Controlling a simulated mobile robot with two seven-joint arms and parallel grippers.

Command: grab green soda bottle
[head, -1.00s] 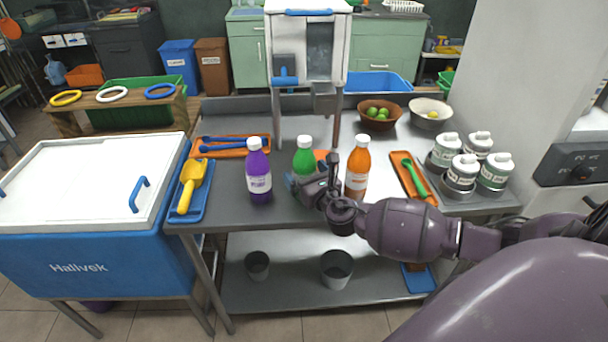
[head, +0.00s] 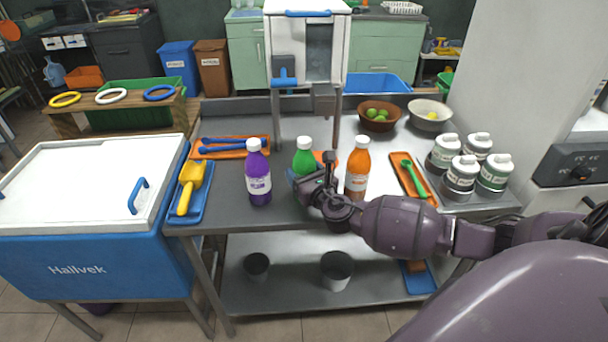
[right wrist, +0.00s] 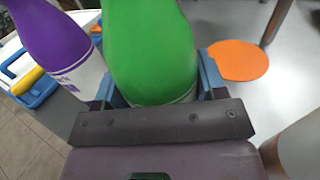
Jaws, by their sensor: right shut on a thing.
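The green soda bottle (head: 303,157) stands upright on the metal table between the purple bottle (head: 258,172) and the orange bottle (head: 357,168). My right gripper (head: 301,184) is shut on it low on its body and hides its lower part in the head view. In the right wrist view the green bottle (right wrist: 150,50) fills the space between the blue fingers, which press on both its sides. My left gripper does not show.
The purple bottle also shows close by in the right wrist view (right wrist: 55,40). A white press (head: 308,45) stands behind the bottles. An orange tray (head: 424,190) with a green tool and several white-lidded canisters (head: 461,173) are at the right. The front-left table surface (head: 222,205) is clear.

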